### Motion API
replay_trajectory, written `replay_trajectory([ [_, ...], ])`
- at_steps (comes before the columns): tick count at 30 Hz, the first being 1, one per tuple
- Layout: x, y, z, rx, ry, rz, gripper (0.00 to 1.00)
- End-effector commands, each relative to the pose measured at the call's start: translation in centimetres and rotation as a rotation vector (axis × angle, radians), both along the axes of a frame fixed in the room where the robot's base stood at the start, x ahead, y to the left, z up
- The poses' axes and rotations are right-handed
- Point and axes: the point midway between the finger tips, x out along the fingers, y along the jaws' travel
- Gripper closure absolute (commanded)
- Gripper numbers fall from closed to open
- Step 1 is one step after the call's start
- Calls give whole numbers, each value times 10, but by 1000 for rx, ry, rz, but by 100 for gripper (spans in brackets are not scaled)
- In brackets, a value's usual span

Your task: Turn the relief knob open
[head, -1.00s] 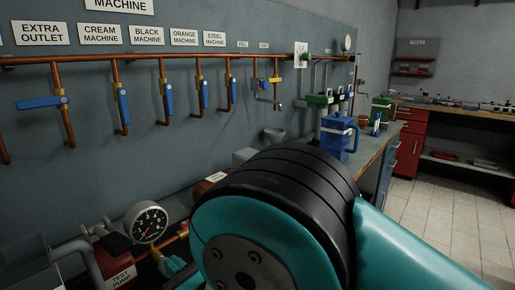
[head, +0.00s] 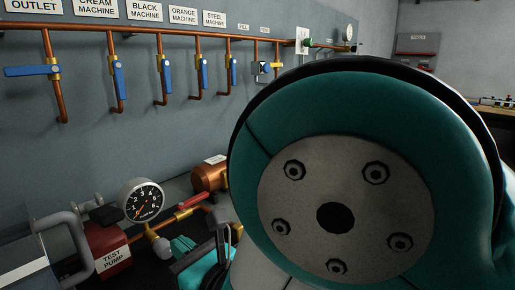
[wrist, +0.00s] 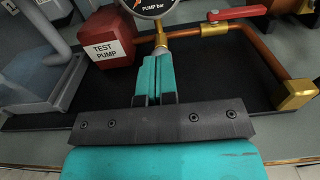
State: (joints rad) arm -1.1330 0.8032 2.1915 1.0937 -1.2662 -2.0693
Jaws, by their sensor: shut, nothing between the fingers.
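My gripper (wrist: 154,60) is shut and empty, its teal fingers together in the wrist view. Its tips lie just below the brass fitting (wrist: 160,42) under the pressure gauge (wrist: 150,6); I cannot tell whether they touch. The red test pump (wrist: 105,40) is left of the fingers. In the head view the gauge (head: 142,200) stands beside the test pump (head: 104,246), with my gripper (head: 185,245) low and to the right. I cannot make out a relief knob for certain; the fingers or arm may hide it.
A red-lever valve (wrist: 237,13) sits on the copper pipe (wrist: 265,52) right of the gripper, ending at a brass elbow (wrist: 295,95). A copper cylinder (head: 209,177) lies behind. Blue-handled valves (head: 118,78) line the wall. My arm blocks the head view's right side.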

Motion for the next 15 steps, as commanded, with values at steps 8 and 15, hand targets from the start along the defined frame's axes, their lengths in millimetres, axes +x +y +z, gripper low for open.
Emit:
replay_trajectory([
  [8,-14,-16,-3,-1,2,1,100],
  [15,-15,-17,-1,-2,2,0,100],
])
